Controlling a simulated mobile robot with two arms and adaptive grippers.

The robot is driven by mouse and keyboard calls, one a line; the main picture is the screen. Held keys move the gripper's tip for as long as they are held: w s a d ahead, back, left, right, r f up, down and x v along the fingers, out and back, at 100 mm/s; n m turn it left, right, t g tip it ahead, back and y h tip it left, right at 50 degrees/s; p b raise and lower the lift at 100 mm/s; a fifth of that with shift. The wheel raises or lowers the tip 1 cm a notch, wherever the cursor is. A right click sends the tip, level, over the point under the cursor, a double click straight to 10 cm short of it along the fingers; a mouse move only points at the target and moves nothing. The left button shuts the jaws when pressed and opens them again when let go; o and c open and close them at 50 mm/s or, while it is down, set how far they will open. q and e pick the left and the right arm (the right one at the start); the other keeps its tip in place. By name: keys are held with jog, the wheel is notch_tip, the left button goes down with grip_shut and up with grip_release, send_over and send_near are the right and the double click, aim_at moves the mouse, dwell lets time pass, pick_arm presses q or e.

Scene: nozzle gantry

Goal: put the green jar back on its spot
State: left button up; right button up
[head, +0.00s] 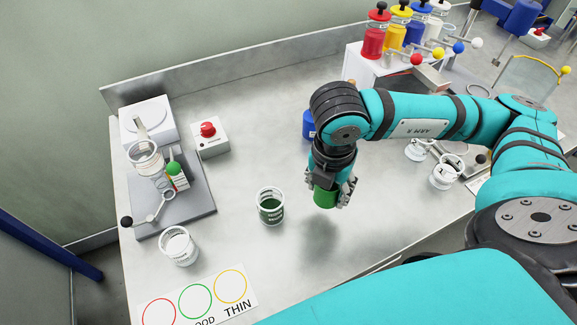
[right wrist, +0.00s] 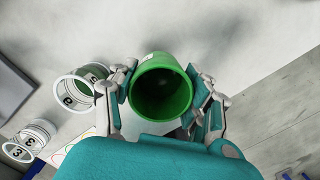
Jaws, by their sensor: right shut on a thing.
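The green jar (head: 325,197) is held in my right gripper (head: 332,199), above the middle of the metal bench. A shadow lies on the bench below it. The right wrist view (right wrist: 160,97) shows the jar's open top and dark inside, with a finger on each side of it. I cannot make out a marked spot for the jar. My left gripper is not in view.
A clear cup of green liquid (head: 270,208) stands left of the jar. A blue jar (head: 308,125) is partly hidden behind my right arm. A card with coloured rings (head: 219,312) lies at the front left. Bench between cup and red-button box (head: 211,146) is clear.

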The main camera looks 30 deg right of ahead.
jog(key=m, duration=0.3)
jog(key=f+m, duration=0.1)
jog(key=shift+s+d+m+g+b, duration=0.2)
jog(key=shift+d+m+g+b, duration=0.1)
jog(key=shift+m+b, duration=0.1)
jog(key=shift+w+m, duration=0.1)
jog(key=shift+m, duration=0.2)
jog(key=p, duration=0.4)
send_over(290, 163)
jog(key=shift+a+f, duration=0.2)
jog(key=shift+f, duration=0.5)
notch_tip(290, 163, down, 3)
jog(key=shift+w+f+p, duration=0.1)
jog(key=shift+f+p, duration=0.05)
jog(key=shift+p, duration=0.45)
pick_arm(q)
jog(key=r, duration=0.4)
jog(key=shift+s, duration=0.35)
pick_arm(e)
jog(key=shift+f, duration=0.2)
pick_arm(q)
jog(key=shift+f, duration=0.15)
pick_arm(e)
jog(key=shift+f, duration=0.1)
jog(key=o, duration=0.7)
jog(key=shift+f, duration=0.1)
jog(key=o, duration=0.4)
jog(key=shift+o, duration=0.2)
